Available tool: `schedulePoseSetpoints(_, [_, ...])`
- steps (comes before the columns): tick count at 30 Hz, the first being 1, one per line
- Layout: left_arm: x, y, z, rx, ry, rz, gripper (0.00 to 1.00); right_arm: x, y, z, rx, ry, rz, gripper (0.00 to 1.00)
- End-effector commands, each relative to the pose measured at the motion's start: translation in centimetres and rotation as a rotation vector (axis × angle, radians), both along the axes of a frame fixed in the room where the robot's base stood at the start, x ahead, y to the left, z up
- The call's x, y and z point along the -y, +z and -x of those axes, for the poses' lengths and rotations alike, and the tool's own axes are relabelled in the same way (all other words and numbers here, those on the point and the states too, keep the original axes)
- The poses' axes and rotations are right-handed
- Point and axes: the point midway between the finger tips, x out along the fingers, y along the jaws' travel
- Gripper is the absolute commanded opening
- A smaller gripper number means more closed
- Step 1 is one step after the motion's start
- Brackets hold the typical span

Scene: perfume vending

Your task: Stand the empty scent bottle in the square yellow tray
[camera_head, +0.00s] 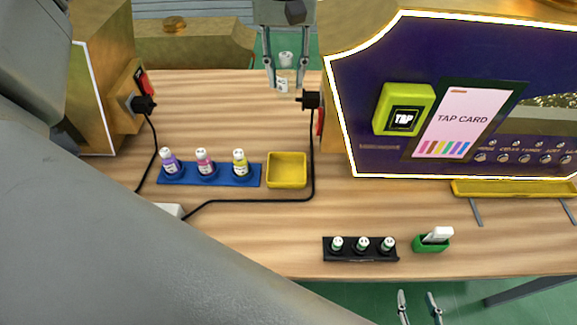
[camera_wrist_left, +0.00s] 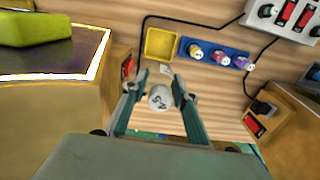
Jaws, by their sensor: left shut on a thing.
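The square yellow tray (camera_head: 287,171) sits empty on the wooden table, right of the blue rack; it also shows in the left wrist view (camera_wrist_left: 161,45). My left gripper (camera_head: 285,84) is at the table's far edge, beyond the tray. It is shut on a small pale scent bottle (camera_head: 283,77) with a whitish round top, which shows between the fingers in the left wrist view (camera_wrist_left: 160,97). The bottle looks roughly upright; whether it touches the table is unclear. My right gripper (camera_head: 420,299) is at the near edge, fingers apart and empty.
A blue rack (camera_head: 213,181) holds three coloured bottles left of the tray. A black plug (camera_head: 311,100) and cable run close to the tray's right side. A black rack (camera_head: 360,256), a green holder (camera_head: 431,244) and the vending machine (camera_head: 365,50) stand right.

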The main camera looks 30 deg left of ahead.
Motion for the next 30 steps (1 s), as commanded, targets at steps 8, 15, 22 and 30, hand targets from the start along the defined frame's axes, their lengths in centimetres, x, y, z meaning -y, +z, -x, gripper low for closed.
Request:
schedulePoseSetpoints(8, [0.0, -5.8, 0.2, -0.011, 0.01, 0.001, 0.05, 0.2, -1.3, 0.7, -0.017, 0.003, 0.005, 0.4])
schedulePoseSetpoints(15, [0.0, -11.6, 0.2, -0.009, 0.01, 0.001, 0.05, 0.2, -1.9, 0.8, -0.021, 0.003, 0.007, 0.4])
schedulePoseSetpoints(22, [0.0, -17.2, 0.2, -0.009, 0.01, 0.001, 0.05, 0.2, -2.2, 0.8, -0.02, 0.002, 0.006, 0.4])
schedulePoseSetpoints(30, [0.0, -22.4, 0.1, -0.005, 0.01, 0.0, 0.05, 0.2, -2.4, 0.6, -0.016, 0.002, 0.006, 0.4])
